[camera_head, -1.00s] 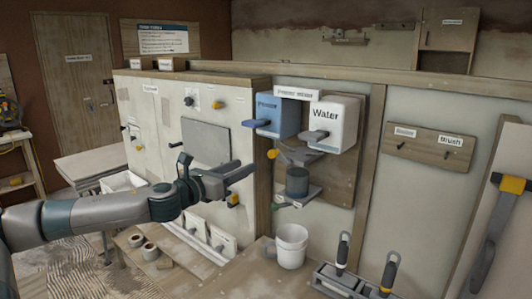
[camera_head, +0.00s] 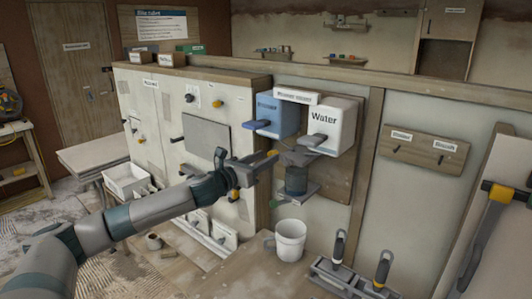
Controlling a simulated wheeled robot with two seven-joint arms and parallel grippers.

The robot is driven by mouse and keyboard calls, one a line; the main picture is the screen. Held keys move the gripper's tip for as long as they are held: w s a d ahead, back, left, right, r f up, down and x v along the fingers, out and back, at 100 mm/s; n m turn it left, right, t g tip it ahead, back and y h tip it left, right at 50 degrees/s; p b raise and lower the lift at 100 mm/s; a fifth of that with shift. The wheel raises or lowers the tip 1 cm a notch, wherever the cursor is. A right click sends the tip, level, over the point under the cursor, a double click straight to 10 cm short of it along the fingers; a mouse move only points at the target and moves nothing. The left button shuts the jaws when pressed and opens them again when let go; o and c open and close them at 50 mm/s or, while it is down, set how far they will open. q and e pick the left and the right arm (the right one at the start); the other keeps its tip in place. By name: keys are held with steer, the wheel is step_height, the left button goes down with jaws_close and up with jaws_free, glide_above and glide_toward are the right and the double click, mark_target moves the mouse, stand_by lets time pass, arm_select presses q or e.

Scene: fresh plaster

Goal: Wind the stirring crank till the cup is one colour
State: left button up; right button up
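The stirring crank (camera_head: 299,157) is a grey arm above the cup, on the board below the blue and white dispensers. Its yellow grip is mostly covered by my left gripper (camera_head: 268,160), which reaches it from the left. The fingertips overlap the grip in the picture; whether they are closed around it I cannot tell. The cup (camera_head: 296,181) is a dark, blue-grey cylinder on a small shelf under the crank. Its contents are hidden from this angle. My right gripper is out of view.
The blue dispenser (camera_head: 277,114) and the white Water dispenser (camera_head: 334,126) hang just above the crank. A rack with black-handled tools (camera_head: 340,278) stands at the front right. A wooden post edges the panel to the left.

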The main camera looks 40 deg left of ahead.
arm_select(q)
steer(key=shift+w+d, duration=0.1)
steer(key=shift+w, duration=0.55)
jaws_close()
steer(key=shift+f+n, duration=0.2)
steer(key=shift+n, duration=0.2)
